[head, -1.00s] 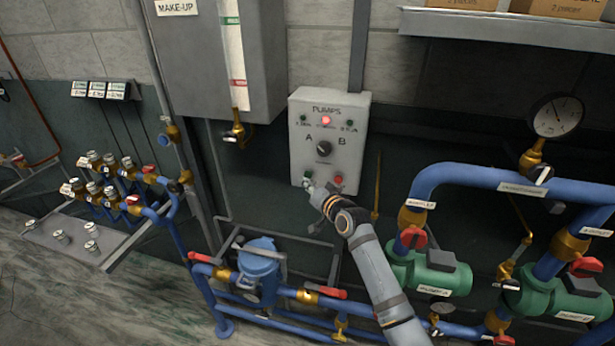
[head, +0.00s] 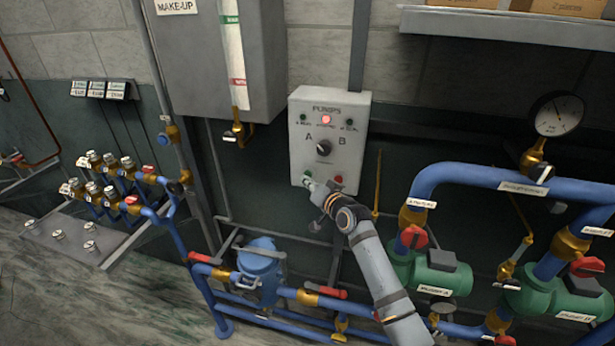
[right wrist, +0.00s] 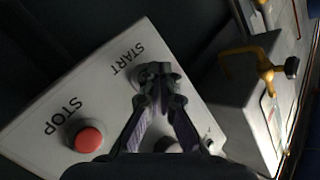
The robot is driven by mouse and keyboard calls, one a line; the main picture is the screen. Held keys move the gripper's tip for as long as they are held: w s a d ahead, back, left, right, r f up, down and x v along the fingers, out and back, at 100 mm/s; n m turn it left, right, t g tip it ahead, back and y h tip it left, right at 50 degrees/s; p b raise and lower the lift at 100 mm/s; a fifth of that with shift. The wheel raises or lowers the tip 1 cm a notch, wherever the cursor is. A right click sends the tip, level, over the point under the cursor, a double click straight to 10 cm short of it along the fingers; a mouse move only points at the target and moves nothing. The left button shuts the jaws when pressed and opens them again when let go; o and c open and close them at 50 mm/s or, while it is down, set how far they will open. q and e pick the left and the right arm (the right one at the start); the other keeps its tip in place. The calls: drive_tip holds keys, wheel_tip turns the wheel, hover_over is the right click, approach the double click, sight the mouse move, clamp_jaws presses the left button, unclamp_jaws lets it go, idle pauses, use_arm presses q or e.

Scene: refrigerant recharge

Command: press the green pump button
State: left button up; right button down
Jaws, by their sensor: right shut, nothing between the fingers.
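The grey PUMPS control box (head: 355,115) hangs on the wall. Its green button (head: 307,175) is at the lower left of the panel, partly covered by my fingertips. The red button (head: 338,179) is to its right; in the right wrist view, the red STOP button (right wrist: 86,139) is clear of my fingers. My right gripper (head: 311,185) is shut and empty, its tip at the green button. In the right wrist view, my fingertips (right wrist: 160,76) cover the spot beside the START label and hide the button there; whether they touch it, I cannot tell. My left gripper is not in view.
On the box, a red lamp (head: 326,119) is lit above the A/B selector knob (head: 323,148). The grey MAKE-UP tank (head: 200,75) with a brass tap is to the left. Blue pipes (head: 460,180) and green pumps (head: 440,277) stand at lower right.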

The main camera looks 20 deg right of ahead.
drive_tip(key=shift+w+d+b, duration=0.25)
drive_tip(key=shift+w+b, duration=0.05)
drive_tip(key=shift+w, duration=0.1)
idle(0.7)
drive_tip(key=shift+r, duration=0.1)
drive_tip(key=shift+s+a+p, duration=0.55)
drive_tip(key=shift+s+p, duration=0.15)
drive_tip(key=shift+s, duration=0.1)
drive_tip(key=s+a+p, duration=0.1)
drive_tip(key=s, duration=0.1)
drive_tip(key=s+a+p, duration=0.1)
drive_tip(key=s+p, duration=0.1)
drive_tip(key=shift+a, duration=0.4)
idle(0.5)
